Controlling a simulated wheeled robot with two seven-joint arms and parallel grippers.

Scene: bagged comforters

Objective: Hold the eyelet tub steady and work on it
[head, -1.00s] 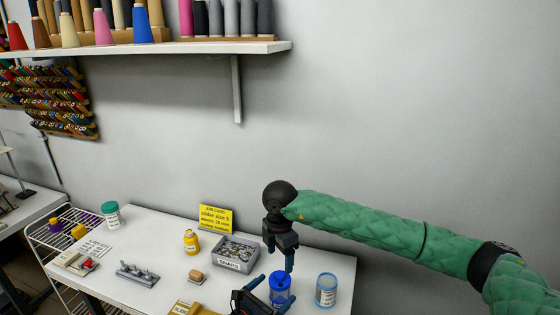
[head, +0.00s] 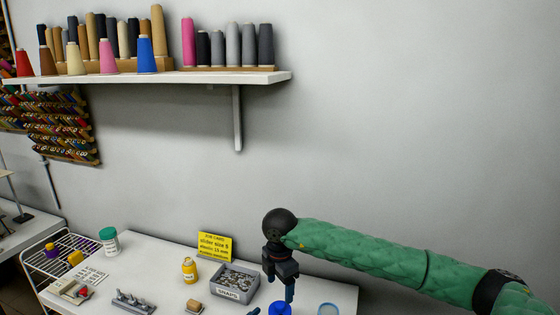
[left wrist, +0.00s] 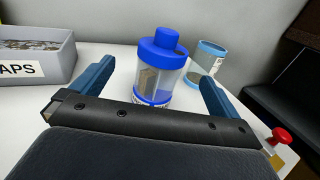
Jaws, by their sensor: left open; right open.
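A clear tub with a blue lid (left wrist: 162,70) stands upright on the table in the left wrist view. Only its blue lid (head: 280,309) shows at the bottom of the head view. A second clear tub with a light-blue rim (left wrist: 205,62) stands behind it to the right; its top (head: 328,310) also shows in the head view. I cannot read which is the eyelet tub. My left gripper (left wrist: 156,86) is open, its fingers apart on either side of the blue-lidded tub with visible gaps.
A grey snaps bin (head: 235,282), a yellow sign (head: 215,246), a yellow bottle (head: 189,269) and a green-lidded jar (head: 109,240) stand on the white table (head: 150,262). A shelf of thread cones (head: 180,77) hangs above. A red knob (left wrist: 281,136) is near my left gripper.

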